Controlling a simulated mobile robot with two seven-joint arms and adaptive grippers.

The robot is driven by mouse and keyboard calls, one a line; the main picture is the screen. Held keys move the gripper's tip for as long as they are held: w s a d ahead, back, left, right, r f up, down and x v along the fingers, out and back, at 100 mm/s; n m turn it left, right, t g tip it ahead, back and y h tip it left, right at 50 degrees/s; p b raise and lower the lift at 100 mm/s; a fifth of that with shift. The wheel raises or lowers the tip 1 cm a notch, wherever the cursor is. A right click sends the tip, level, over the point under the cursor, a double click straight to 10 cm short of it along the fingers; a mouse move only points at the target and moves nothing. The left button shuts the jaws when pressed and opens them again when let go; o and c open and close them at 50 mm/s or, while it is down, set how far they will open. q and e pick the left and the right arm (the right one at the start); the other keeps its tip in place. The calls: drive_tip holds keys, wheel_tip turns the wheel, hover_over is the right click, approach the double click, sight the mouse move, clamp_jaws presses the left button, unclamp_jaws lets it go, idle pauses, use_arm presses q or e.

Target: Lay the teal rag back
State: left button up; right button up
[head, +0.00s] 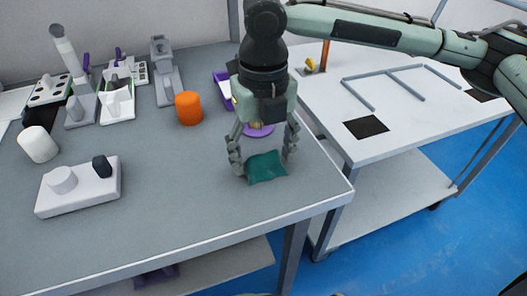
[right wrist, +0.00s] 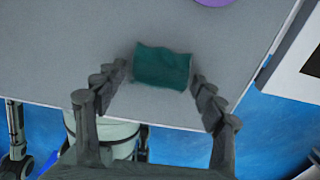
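The teal rag (head: 266,167) lies on the grey table near its front right corner. In the right wrist view the rag (right wrist: 162,67) shows as a slightly rumpled rectangle lying between the fingers. My right gripper (head: 263,168) comes down from above with its fingers open on either side of the rag. In the right wrist view the fingers of this gripper (right wrist: 160,77) stand apart, with a gap between each finger and the rag. Whether the fingertips touch the table cannot be told. My left gripper is not in view.
A purple round object (head: 258,130) lies just behind the rag, partly hidden by my gripper. An orange cylinder (head: 189,108) stands to the left. A white device (head: 78,187) and a white cylinder (head: 38,144) are farther left. A white table (head: 400,144) adjoins on the right.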

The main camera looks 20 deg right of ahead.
sight(263, 154)
drive_tip(key=shift+r, duration=0.1)
drive_tip(key=shift+r, duration=0.35)
use_arm(q)
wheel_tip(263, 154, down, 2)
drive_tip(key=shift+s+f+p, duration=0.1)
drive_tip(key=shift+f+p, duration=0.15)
drive_tip(key=shift+p, duration=0.35)
use_arm(e)
wheel_tip(263, 154, up, 12)
drive_tip(key=shift+f, duration=0.25)
